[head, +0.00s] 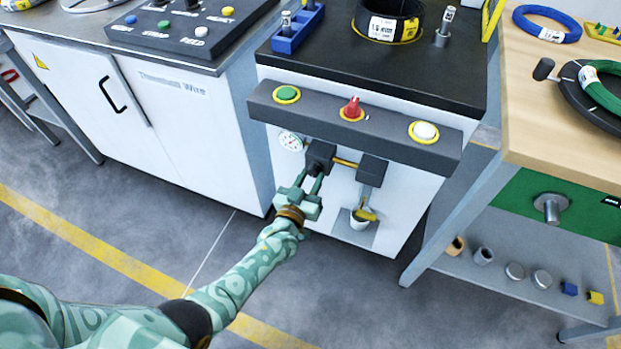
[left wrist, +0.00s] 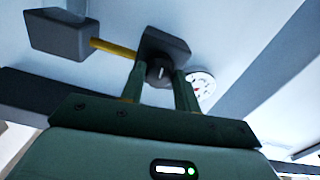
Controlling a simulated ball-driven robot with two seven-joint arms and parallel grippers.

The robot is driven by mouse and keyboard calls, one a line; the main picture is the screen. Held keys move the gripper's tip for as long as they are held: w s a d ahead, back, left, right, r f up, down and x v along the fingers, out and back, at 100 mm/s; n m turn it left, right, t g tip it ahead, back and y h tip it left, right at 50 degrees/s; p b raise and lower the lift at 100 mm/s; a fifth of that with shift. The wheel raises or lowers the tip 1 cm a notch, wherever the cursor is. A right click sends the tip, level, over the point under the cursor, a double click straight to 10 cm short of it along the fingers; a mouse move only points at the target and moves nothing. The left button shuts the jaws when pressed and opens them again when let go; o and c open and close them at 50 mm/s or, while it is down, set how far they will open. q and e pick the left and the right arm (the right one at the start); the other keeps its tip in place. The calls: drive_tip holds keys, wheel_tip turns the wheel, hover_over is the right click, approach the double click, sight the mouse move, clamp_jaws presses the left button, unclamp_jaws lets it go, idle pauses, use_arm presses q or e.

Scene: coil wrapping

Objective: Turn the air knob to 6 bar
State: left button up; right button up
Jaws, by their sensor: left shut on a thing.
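My left gripper (head: 311,184) reaches up to the front of the white wrapping machine. Its two fingers are shut on the air knob, a dark round knob (left wrist: 159,72) below a dark regulator block (head: 320,155); the knob shows a short white mark in the left wrist view. The pressure gauge (head: 291,141) is a small white dial just left of the regulator. In the left wrist view the gauge (left wrist: 200,88) is partly hidden by a finger; a red mark shows, but the reading is too small to tell. My right gripper is in neither view.
A yellow pipe (head: 346,163) joins the regulator to a second dark block (head: 372,170), with a small cup (head: 360,219) below. A dark panel with green, red and white controls (head: 352,118) overhangs them. A wooden workbench (head: 570,140) stands right.

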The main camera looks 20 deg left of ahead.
use_arm(q)
drive_tip(key=shift+s+f+m, duration=0.1)
drive_tip(key=shift+f+m, duration=0.05)
drive_tip(key=shift+m, duration=0.45)
drive_tip(key=o, duration=0.9)
drive_tip(key=shift+c, duration=0.2)
drive_tip(key=shift+o, duration=0.4)
